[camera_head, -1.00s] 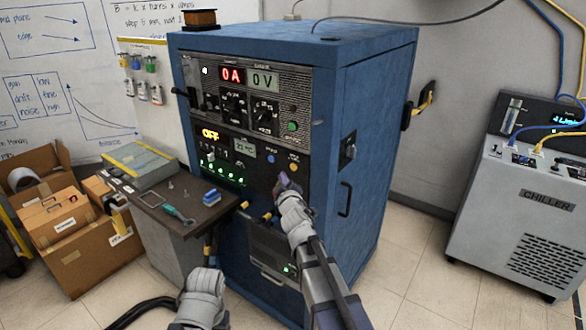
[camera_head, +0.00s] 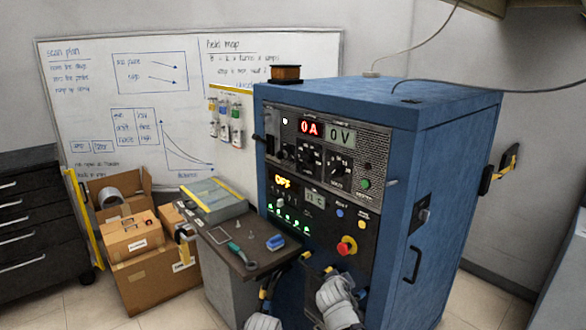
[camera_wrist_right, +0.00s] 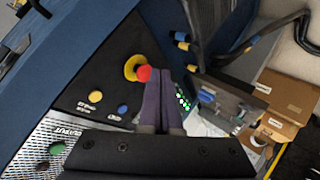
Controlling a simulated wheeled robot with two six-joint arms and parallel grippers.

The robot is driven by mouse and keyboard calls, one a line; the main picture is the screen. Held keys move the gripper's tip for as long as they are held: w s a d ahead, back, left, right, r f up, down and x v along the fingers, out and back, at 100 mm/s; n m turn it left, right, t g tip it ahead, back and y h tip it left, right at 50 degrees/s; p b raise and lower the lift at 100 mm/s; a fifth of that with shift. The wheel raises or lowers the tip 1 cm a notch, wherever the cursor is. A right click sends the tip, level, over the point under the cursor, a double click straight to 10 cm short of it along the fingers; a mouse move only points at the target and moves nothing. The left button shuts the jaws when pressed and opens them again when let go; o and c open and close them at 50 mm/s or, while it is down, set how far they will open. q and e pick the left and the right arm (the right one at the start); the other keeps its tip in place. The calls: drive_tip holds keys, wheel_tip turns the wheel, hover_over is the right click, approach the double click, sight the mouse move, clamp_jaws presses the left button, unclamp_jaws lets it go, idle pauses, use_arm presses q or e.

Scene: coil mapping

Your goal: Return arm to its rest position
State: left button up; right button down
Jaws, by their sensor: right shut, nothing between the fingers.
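My right gripper (camera_wrist_right: 162,80) is shut and empty in the right wrist view, its two purple fingers side by side. Its tips overlap the view of the blue cabinet's dark front panel, close beside the red emergency button (camera_wrist_right: 144,73) with its yellow ring; I cannot tell the exact gap. In the head view my right arm reaches up from the bottom, below this red button (camera_head: 346,246). The fingers are hard to make out there. Only a pale piece of my left arm shows at the bottom edge; its gripper is out of view.
The blue power cabinet (camera_head: 440,170) fills the centre right, its displays reading 0 A, 0 V and OFF. A small side table (camera_head: 236,262) with a screwdriver and a blue item stands left of it. Cardboard boxes (camera_head: 150,270) and a black drawer unit (camera_head: 35,230) are further left.

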drive_tip(key=s+a+f+g+y, duration=0.1)
drive_tip(key=s+a+f+g, duration=0.2)
drive_tip(key=s, duration=0.5)
drive_tip(key=s+a+f+g+p, duration=0.1)
drive_tip(key=s+a+g, duration=0.3)
drive_tip(key=s, duration=0.5)
drive_tip(key=s+a+f+g+y, duration=0.1)
drive_tip(key=s+a+f+g, duration=0.3)
drive_tip(key=s, duration=0.5)
drive_tip(key=shift+a+f+y, duration=0.2)
drive_tip(key=shift+f+y, duration=0.1)
